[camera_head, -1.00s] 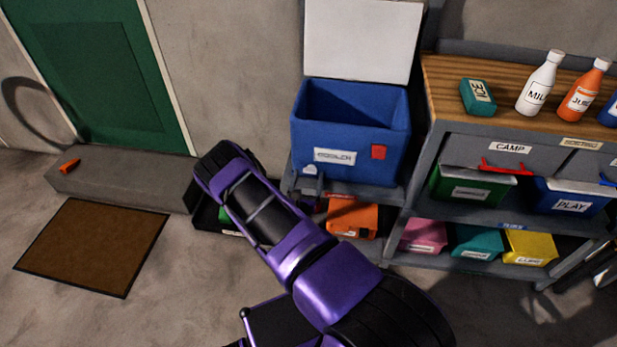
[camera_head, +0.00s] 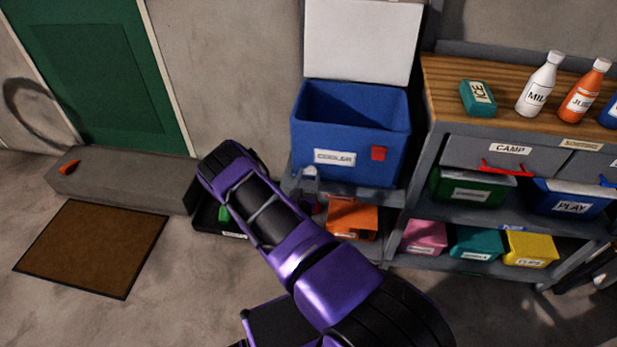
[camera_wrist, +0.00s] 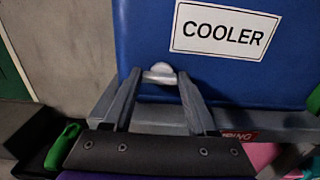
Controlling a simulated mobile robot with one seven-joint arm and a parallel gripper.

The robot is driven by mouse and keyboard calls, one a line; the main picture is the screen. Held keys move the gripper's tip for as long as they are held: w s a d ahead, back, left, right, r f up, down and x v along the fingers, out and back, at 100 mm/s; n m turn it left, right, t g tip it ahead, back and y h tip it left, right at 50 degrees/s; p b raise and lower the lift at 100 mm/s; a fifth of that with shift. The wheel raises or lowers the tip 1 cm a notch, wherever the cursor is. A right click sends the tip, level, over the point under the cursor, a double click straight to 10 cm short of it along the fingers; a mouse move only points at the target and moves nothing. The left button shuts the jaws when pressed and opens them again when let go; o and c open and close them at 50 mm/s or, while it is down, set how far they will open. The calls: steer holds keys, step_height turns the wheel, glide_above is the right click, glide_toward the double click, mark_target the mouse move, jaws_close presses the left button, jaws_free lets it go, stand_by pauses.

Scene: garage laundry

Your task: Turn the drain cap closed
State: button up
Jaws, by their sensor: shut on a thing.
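The blue cooler (camera_head: 346,135) stands with its white lid up and its "COOLER" label facing me; its blue front fills the upper wrist view (camera_wrist: 200,75). The pale drain cap (camera_wrist: 160,70) is low on the cooler's front, left of the label. It also shows small at the cooler's lower left in the head view (camera_head: 309,172). My gripper (camera_wrist: 158,78) is shut on the drain cap, one grey finger on each side. The fingers hide part of the cap. In the head view my arm mostly hides the gripper.
The cooler rests on a grey shelf (camera_head: 390,197). Below are an orange box (camera_head: 352,218) and a black tray (camera_head: 208,220) with a green item (camera_wrist: 62,145). A shelf unit with a wooden top (camera_head: 440,90) stands right. A brown mat (camera_head: 92,248) lies left.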

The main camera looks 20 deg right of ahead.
steer(key=shift+m, duration=0.3)
steer(key=m+p, duration=0.1)
steer(key=m, duration=0.3)
steer(key=shift+s+m, duration=0.1)
steer(key=shift+m, duration=0.2)
steer(key=m+p, duration=0.1)
steer(key=m, duration=0.3)
steer(key=shift+d, duration=0.15)
steer(key=m+p, duration=0.1)
steer(key=m, duration=0.4)
steer(key=shift+s, duration=0.1)
steer(key=shift+f+m+p, duration=0.1)
steer(key=shift+m+p, duration=0.35)
steer(key=shift+m, duration=1.35)
steer(key=o, duration=1.4)
steer(key=shift+c, duration=0.2)
steer(key=shift+d, duration=0.1)
steer(key=shift+s, duration=0.1)
